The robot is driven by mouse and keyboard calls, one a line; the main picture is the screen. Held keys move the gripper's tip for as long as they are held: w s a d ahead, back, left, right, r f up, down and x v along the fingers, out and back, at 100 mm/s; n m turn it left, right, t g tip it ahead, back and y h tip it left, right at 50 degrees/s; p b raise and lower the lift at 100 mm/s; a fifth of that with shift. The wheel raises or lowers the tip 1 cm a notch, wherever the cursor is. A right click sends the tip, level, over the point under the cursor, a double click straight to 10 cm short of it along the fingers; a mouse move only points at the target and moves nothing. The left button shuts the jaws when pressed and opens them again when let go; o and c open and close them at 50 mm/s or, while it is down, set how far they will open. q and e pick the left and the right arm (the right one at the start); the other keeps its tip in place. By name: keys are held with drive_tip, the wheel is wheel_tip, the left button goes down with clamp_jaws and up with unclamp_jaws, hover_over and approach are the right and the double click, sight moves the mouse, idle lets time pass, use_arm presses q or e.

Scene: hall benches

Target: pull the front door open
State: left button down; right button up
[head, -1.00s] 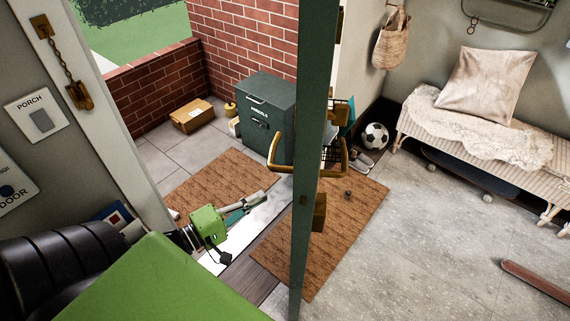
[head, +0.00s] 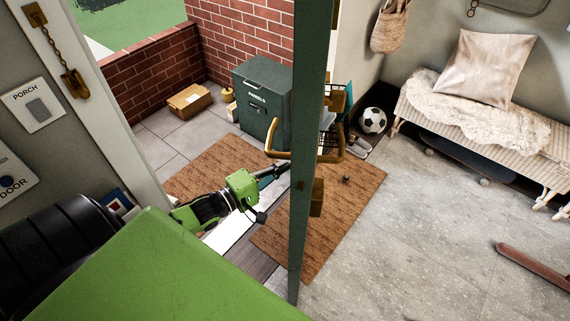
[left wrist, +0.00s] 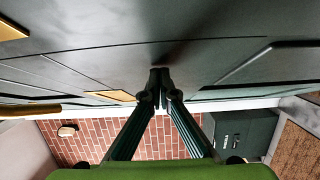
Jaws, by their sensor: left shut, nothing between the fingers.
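The dark green front door (head: 305,220) stands ajar, seen nearly edge-on in the head view. Its brass handles (head: 275,140) stick out on both faces. My left gripper (head: 282,169) is beside the door's left face, below the handle on that side, and its fingertips are close to the door edge. In the left wrist view the fingers (left wrist: 160,78) are shut and empty, with tips at or very near the green panel (left wrist: 230,40); I cannot tell whether they touch. A brass bar (left wrist: 30,108) shows at the left there. My right gripper is not in view.
The door frame (head: 110,120) with a chain (head: 62,60) is at left. A green parcel box (head: 262,100) and carton (head: 188,101) stand on the porch by brick walls. Indoors are a mat (head: 335,205), ball (head: 372,119) and bench (head: 480,130). Floor at right is mostly clear.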

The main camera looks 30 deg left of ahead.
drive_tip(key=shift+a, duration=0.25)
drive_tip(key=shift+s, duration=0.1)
